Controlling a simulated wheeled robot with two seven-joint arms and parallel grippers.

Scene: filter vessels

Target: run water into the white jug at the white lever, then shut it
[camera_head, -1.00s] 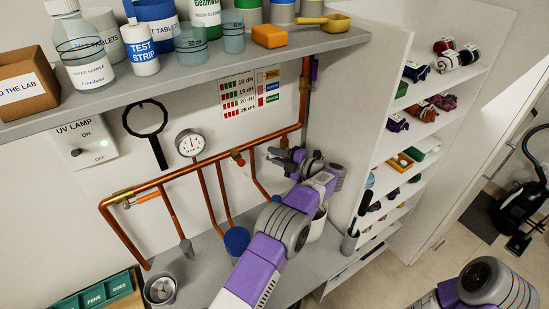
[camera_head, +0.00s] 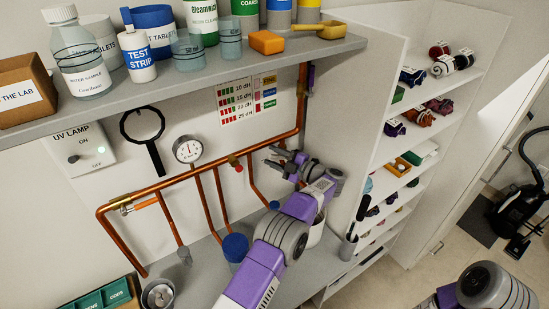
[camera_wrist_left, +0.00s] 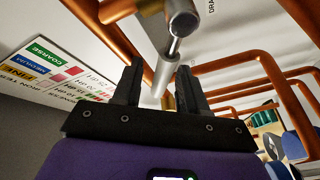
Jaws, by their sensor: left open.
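My left gripper (camera_head: 276,156) is at the right end of the copper pipes, beside the tall vertical pipe. In the left wrist view its two fingers (camera_wrist_left: 160,72) are apart. A pale, whitish lever (camera_wrist_left: 164,76) under a metal tap body (camera_wrist_left: 181,22) shows between the fingertips; I cannot tell whether either finger touches it. In the head view my gripper hides this lever. The white jug (camera_head: 316,232) stands on the lower counter, partly hidden behind my left arm. No water stream can be made out. My right gripper is out of view.
Copper pipes (camera_head: 160,188) run along the wall with a gauge (camera_head: 188,150), an orange lever (camera_head: 146,203) and a red knob (camera_head: 238,168). A blue-topped vessel (camera_head: 235,247) and a metal cup (camera_head: 158,294) stand below. The loaded upper shelf (camera_head: 200,85) overhangs the pipes.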

